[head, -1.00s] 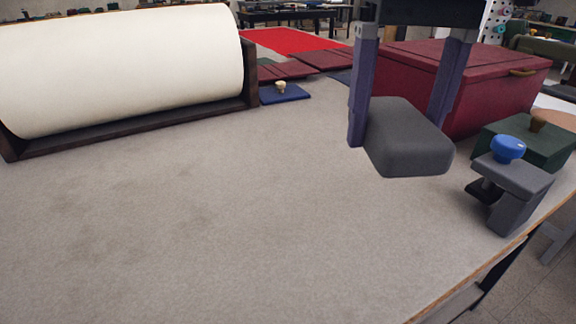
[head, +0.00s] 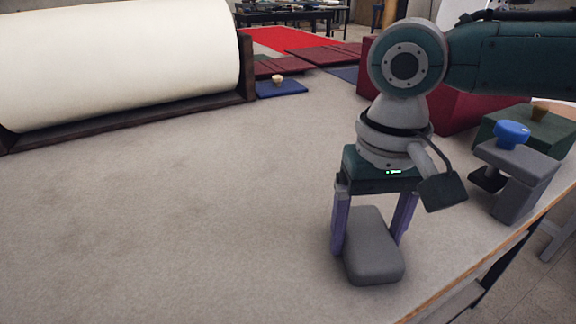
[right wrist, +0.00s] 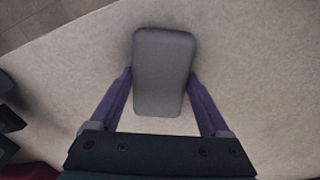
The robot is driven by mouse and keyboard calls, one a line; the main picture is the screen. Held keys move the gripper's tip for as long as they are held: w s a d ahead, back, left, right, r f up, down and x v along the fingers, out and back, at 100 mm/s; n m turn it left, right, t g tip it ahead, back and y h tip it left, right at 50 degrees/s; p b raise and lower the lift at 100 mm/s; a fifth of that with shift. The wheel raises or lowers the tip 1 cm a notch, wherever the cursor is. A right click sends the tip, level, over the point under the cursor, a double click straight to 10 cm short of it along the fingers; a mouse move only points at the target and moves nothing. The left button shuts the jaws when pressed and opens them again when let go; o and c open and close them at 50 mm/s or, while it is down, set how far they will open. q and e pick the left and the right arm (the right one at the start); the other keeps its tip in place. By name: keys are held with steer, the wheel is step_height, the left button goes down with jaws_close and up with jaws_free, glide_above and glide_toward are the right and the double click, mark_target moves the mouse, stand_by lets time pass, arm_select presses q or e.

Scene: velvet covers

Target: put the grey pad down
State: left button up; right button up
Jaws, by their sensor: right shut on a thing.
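The grey pad (head: 374,266) is a rounded block near the right part of the table in the head view. My right gripper (head: 368,246) points down with its two purple fingers on either side of the pad, shut on it. In the right wrist view the pad (right wrist: 164,85) lies between the fingers and sticks out past their tips, with pale table cloth around it. The pad is low over the table; I cannot tell whether its underside touches it. My left gripper is not in view.
The pale table (head: 180,220) is clear to the left of the pad. Its edge runs close on the right. A grey clamp with a blue knob (head: 512,134), a green block (head: 545,133) and a dark red box (head: 455,112) stand at right. A large white roll (head: 110,60) is at back left.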

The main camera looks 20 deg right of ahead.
mark_target(367, 232)
steer(key=o, duration=1.4)
steer(key=shift+f, duration=0.1)
step_height(367, 232, up, 12)
steer(key=p, duration=0.2)
steer(key=s+a+f+n+y, duration=0.1)
steer(key=s+a+f+n, duration=0.1)
steer(key=a, duration=0.1)
steer(key=s+a+f+n+t+y, duration=0.1)
steer(key=s+a+f+n, duration=0.1)
steer(key=a, duration=0.2)
steer(key=s+a+f+n, duration=0.1)
steer(key=s+a+f, duration=0.1)
steer(key=a+f, duration=0.1)
steer(key=shift+s+a+n+t+y, duration=0.3)
steer(key=shift+a+n+t+y, duration=0.1)
steer(key=shift+a, duration=0.2)
steer(key=s+d+f+t+h, duration=0.1)
steer(key=s+d+f+h, duration=0.1)
steer(key=s+d, duration=0.6)
steer(key=shift+s+t+h, duration=0.3)
steer(key=shift+s+t, duration=0.1)
steer(key=shift+s, duration=0.3)
